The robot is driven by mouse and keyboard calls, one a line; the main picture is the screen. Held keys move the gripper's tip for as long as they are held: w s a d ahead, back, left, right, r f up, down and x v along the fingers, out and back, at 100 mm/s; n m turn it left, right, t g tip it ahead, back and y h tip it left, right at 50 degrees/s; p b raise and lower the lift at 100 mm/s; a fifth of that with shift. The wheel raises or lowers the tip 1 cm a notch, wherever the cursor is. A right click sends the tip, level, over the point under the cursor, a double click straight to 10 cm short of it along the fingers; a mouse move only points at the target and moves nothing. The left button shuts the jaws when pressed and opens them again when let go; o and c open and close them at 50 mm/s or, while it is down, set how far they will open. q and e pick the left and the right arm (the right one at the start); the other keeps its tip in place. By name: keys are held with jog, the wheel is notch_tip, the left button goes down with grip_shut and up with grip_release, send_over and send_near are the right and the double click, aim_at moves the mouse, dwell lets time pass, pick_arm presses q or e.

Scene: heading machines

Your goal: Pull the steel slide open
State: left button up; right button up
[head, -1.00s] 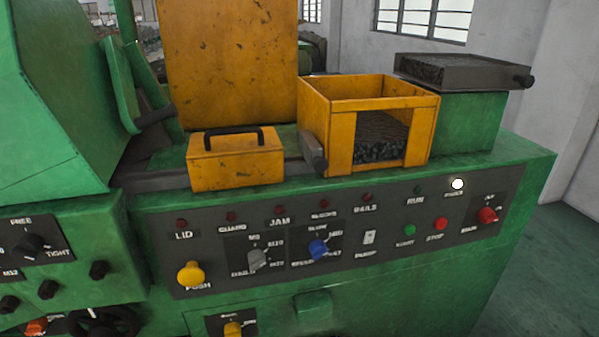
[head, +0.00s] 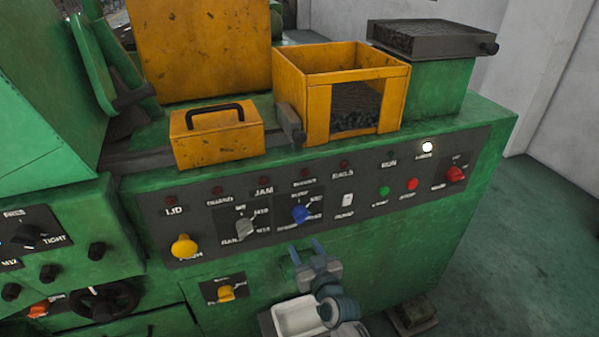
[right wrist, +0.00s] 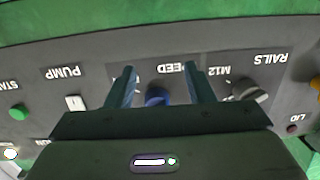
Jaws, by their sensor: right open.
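A flat dark steel box with a round knob (head: 430,40) sits on a green block at the back right. A grey steel bar with a blunt end (head: 290,125) juts out at the left side of the open yellow bin (head: 393,108). I cannot tell which of these two is the slide. My right gripper (head: 307,252) is open and empty, low in front of the control panel and well below both. In the right wrist view its fingers (right wrist: 160,90) are apart, with a blue selector knob (right wrist: 157,97) seen between them. My left gripper is not in view.
The panel (head: 320,178) carries a yellow push knob (head: 184,246), a blue selector, a red knob (head: 455,174) and several buttons. A yellow lidded box with a black handle (head: 217,133) stands left of the bin. Free floor lies at the right.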

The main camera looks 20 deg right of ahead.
notch_tip(320, 180, up, 17)
jog(key=t+p, duration=0.1)
jog(key=t, duration=0.2)
jog(key=t+p, duration=0.1)
jog(key=t, duration=0.1)
send_near(301, 140)
jog(key=shift+h, duration=0.3)
jog(key=p+x, duration=0.4)
jog(key=x, duration=0.5)
jog(key=shift+w+a+r+p, duration=0.15)
jog(key=shift+r+p, duration=0.1)
jog(key=shift+p, duration=0.15)
jog(key=shift+w+r, duration=0.15)
jog(key=shift+w, duration=0.5)
jog(key=shift+c, duration=0.5)
grip_shut()
jog(key=s, duration=0.5)
jog(key=shift+s+b, duration=0.1)
jog(key=shift+b, duration=0.3)
